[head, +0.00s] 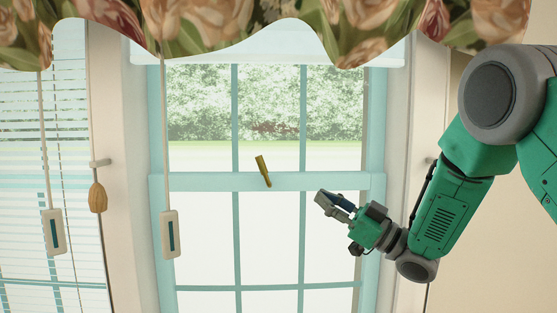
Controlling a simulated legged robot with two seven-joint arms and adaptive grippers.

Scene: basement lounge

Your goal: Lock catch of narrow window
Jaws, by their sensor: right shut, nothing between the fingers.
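The narrow window (206,183) has a pale teal frame and fills the middle of the head view. Its brass catch (263,170) sits on the horizontal meeting rail, near the middle, and stands tilted with its upper end leaning left. My right gripper (322,203) comes in from the right on a green arm. Its fingers are shut and empty, pointing left toward the catch. It is to the right of the catch and a little lower in the picture, apart from it. My left gripper is not in view.
A floral valance (230,22) hangs across the top. A cord with a pale pull (170,234) hangs in front of the window's left side. Another window with blinds (40,130) is at the left, with a wooden tassel (98,197) beside it. The space around the catch looks clear.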

